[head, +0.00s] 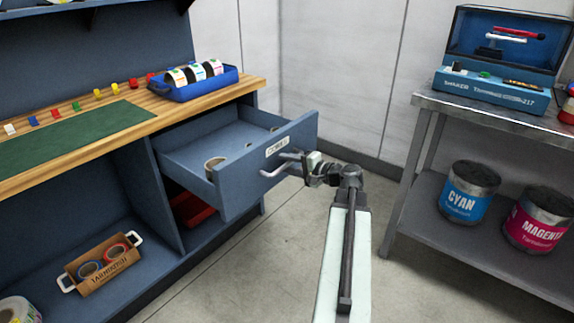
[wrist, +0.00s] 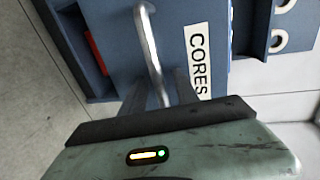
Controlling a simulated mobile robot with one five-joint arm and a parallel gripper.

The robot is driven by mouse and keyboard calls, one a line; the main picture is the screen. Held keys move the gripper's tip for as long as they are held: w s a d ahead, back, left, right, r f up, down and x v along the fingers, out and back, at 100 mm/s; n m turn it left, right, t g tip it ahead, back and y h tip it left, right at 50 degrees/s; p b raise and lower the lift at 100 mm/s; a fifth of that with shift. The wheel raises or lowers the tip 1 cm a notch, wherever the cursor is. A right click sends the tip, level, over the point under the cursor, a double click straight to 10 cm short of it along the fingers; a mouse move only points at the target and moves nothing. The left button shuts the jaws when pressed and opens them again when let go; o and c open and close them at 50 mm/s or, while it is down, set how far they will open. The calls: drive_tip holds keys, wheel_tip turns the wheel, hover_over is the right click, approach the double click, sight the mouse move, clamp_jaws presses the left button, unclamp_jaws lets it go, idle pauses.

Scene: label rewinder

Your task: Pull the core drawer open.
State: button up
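The core drawer (head: 240,182) stands well out from the blue workbench, with its inside and a few ring-shaped cores (head: 213,163) showing. Its front carries a white CORES label (head: 277,147), which also shows in the wrist view (wrist: 198,62). A pale metal bar handle (head: 272,173) sticks out from the front. My gripper (head: 303,163) is at the handle's right part. In the wrist view the handle (wrist: 148,45) runs down between my two dark fingers (wrist: 160,92), which sit close on either side of it. The exact contact is partly hidden by the gripper body.
A blue tray of label rolls (head: 195,85) and a green mat (head: 80,135) lie on the benchtop. A cardboard box (head: 103,265) sits on the lower shelf. A metal table (head: 490,112) with paint cans stands at the right. Floor between is clear.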

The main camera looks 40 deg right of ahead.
drive_tip(key=shift+a, duration=0.1)
drive_tip(key=p+v, duration=0.1)
drive_tip(key=v, duration=0.6)
drive_tip(key=shift+s, duration=0.35)
